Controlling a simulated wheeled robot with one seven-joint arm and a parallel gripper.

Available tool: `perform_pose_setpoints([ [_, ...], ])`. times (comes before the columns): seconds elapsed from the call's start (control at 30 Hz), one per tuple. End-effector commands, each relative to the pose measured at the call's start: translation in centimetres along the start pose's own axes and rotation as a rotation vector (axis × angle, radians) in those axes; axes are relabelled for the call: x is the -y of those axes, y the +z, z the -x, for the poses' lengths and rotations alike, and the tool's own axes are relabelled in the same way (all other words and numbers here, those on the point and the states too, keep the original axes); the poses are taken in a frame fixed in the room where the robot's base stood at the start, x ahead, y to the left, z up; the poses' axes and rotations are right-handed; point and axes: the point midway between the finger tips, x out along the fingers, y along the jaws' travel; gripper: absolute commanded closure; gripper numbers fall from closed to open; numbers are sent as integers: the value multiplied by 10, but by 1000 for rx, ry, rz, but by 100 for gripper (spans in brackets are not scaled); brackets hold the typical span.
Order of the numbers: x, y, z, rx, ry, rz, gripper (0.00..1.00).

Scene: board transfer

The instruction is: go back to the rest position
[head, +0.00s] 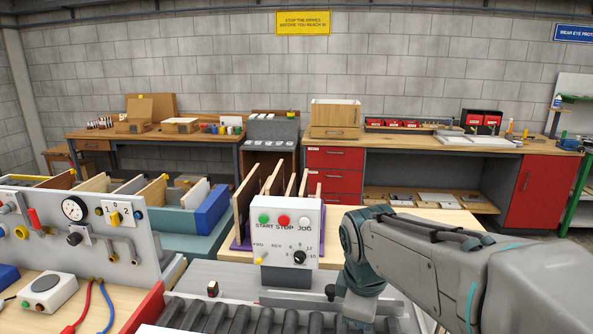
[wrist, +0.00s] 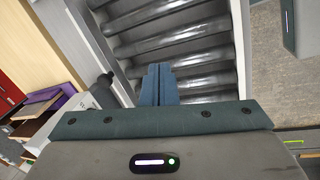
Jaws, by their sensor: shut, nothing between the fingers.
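In the wrist view my gripper (wrist: 159,84) is shut, its two blue-grey fingers together with nothing between them. It is above the grey rollers of a roller conveyor (wrist: 190,48). In the head view my arm comes in from the lower right and bends down at the conveyor (head: 222,318); the fingers are hidden there. A white control box (head: 288,232) with green, red and white buttons stands behind the conveyor, to the left of my arm.
A purple rack (head: 240,242) with upright boards stands behind the control box. At left is a grey panel (head: 75,228) with a gauge and switches, and a blue bin (head: 206,211) behind it. A workbench with red drawers (head: 335,160) is along the back wall.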

Motion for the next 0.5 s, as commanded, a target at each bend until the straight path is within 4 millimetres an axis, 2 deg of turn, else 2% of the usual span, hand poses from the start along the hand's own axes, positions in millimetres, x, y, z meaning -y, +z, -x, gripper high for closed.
perform_pose_setpoints([
  [0.1,24,24,0,-21,2,-307,100],
  [0.3,61,54,-7,-58,-10,-797,100],
  [0.5,85,69,-14,-81,-28,-1106,100],
])
